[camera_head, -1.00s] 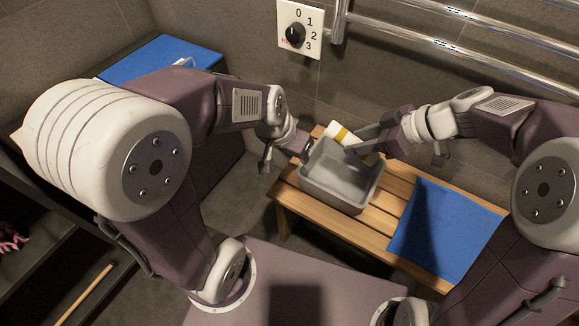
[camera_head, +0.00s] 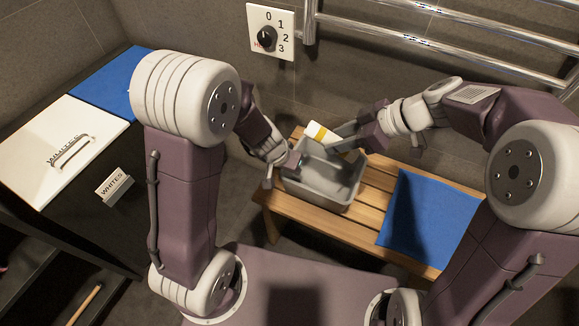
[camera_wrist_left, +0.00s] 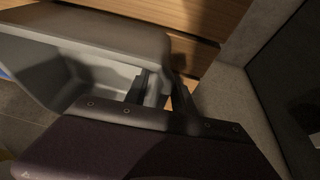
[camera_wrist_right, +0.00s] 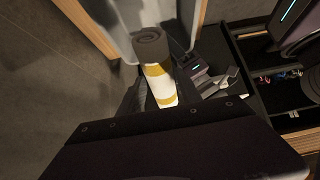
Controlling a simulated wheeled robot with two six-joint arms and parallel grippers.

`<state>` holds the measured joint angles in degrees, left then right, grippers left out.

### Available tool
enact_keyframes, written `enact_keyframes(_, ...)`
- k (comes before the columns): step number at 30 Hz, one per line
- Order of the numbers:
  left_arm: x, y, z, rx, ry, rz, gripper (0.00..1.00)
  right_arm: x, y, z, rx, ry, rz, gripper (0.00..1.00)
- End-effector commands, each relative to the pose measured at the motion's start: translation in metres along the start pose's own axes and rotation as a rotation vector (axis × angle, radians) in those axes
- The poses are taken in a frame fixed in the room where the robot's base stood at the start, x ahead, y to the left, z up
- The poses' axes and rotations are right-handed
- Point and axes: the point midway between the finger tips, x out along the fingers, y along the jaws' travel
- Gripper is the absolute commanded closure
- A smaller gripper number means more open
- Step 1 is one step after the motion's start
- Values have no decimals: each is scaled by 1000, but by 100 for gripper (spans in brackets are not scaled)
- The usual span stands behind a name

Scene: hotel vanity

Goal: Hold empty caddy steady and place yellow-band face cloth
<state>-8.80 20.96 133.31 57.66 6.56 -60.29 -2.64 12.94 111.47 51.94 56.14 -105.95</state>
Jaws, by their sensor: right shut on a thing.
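The empty grey caddy (camera_head: 332,203) stands on the wooden bench; its inside is bare. The yellow-band face cloth (camera_head: 322,132) is a white roll with yellow bands, tilted above the caddy's back edge. My right gripper (camera_head: 345,136) is shut on it; the right wrist view shows the roll (camera_wrist_right: 160,82) with its grey spiral end toward the caddy. My left gripper (camera_head: 296,163) is at the caddy's left wall. In the left wrist view its fingers (camera_wrist_left: 160,88) straddle the wall with a gap, and the caddy (camera_wrist_left: 110,45) lies between and beside them.
A blue mat (camera_head: 428,218) lies on the bench (camera_head: 375,190) right of the caddy. Metal towel rails (camera_head: 430,50) and a dial plate (camera_head: 270,32) are on the wall behind.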

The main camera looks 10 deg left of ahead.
Motion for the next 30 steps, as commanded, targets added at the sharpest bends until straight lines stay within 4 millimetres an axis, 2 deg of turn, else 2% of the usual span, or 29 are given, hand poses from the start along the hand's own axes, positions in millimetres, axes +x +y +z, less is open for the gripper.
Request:
enact_keyframes(8, 1, 0, 0, 0, -1, -1, 69, 0, 0, 0, 0, 0, 0, 98)
enact_keyframes(9, 1, 0, 0, 0, -1, -1, 72, 0, 0, 0, 0, 0, 0, 98)
enact_keyframes(12, 1, 0, 0, 0, -1, -1, 100, 0, 0, 0, 0, 0, 0, 98)
enact_keyframes(30, 1, 0, 0, 0, 0, -1, 100, 0, 0, 0, 0, 0, 0, 98)
